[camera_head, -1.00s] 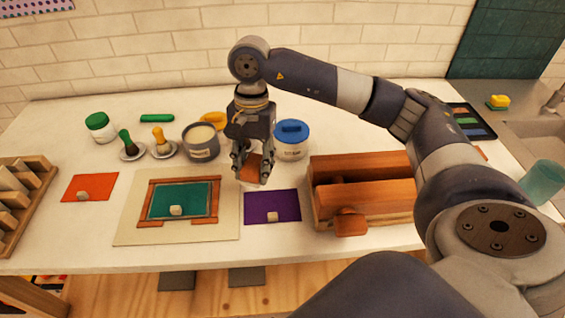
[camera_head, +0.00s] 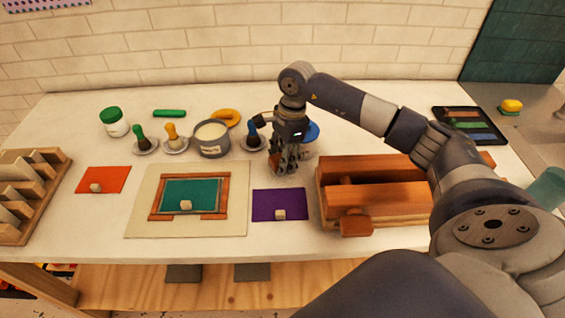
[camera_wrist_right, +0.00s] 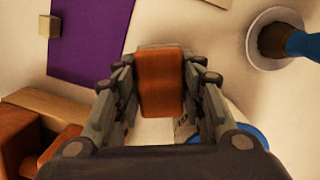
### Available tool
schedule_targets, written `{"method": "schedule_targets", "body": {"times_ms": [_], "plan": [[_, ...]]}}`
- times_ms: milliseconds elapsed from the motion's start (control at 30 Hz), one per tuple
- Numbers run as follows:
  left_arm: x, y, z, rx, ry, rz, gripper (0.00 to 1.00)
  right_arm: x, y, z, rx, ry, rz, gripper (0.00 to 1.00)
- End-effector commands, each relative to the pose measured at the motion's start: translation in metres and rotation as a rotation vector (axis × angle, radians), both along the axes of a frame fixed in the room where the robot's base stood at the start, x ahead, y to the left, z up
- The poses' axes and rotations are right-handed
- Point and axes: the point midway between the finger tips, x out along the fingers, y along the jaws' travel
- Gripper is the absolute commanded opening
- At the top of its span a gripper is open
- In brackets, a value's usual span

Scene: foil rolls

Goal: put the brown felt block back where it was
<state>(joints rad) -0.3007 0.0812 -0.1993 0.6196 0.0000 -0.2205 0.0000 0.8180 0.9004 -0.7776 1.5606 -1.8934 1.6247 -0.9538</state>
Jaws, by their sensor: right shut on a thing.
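The brown felt block (camera_wrist_right: 162,84) is between the fingers of my right gripper (camera_wrist_right: 160,90), which is shut on it. In the head view my right gripper (camera_head: 284,166) points down behind the purple sheet (camera_head: 280,204), and only a small part of the brown block (camera_head: 274,160) shows between the fingers. I cannot tell in the head view whether the block touches the table. In the right wrist view the purple sheet (camera_wrist_right: 90,35) lies at the upper left. My left gripper is not in view.
The wooden box (camera_head: 375,194) stands right of my gripper. A blue-lidded jar (camera_head: 311,132) is partly hidden behind the gripper. A blue-handled tool on a saucer (camera_head: 252,138) stands just left of it. A grey pot (camera_head: 211,138) and a framed green panel (camera_head: 190,194) are further left.

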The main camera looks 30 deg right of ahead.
Motion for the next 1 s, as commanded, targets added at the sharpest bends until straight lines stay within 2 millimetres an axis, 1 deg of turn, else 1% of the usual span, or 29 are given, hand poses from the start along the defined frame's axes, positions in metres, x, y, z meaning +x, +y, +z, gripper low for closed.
{"method": "schedule_targets", "body": {"times_ms": [33,100,167,367,533,567,600,633,1000], "plan": [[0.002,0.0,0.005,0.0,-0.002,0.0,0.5,-0.001,0.001,-0.007,0.002,0.006,0.0,0.15],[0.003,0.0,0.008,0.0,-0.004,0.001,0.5,-0.001,0.0,-0.017,0.001,0.004,-0.001,0.15],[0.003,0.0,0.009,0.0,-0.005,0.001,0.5,-0.001,0.0,-0.022,0.001,0.003,-0.001,0.15],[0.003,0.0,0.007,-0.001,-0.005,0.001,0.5,0.0,0.0,-0.023,0.001,0.0,0.0,0.15],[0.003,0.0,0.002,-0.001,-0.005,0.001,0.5,0.0,0.0,-0.028,0.0,0.0,0.0,0.15],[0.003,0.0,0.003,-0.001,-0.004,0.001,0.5,0.0,0.0,-0.027,0.0,0.0,0.0,0.44],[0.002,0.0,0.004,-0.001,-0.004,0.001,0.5,0.0,0.0,-0.026,0.0,0.001,0.0,0.53],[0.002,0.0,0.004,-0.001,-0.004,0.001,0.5,0.0,0.0,-0.026,0.0,0.001,0.0,0.57],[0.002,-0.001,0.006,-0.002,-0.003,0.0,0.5,0.0,0.0,-0.024,0.0,0.001,0.0,0.57]]}}
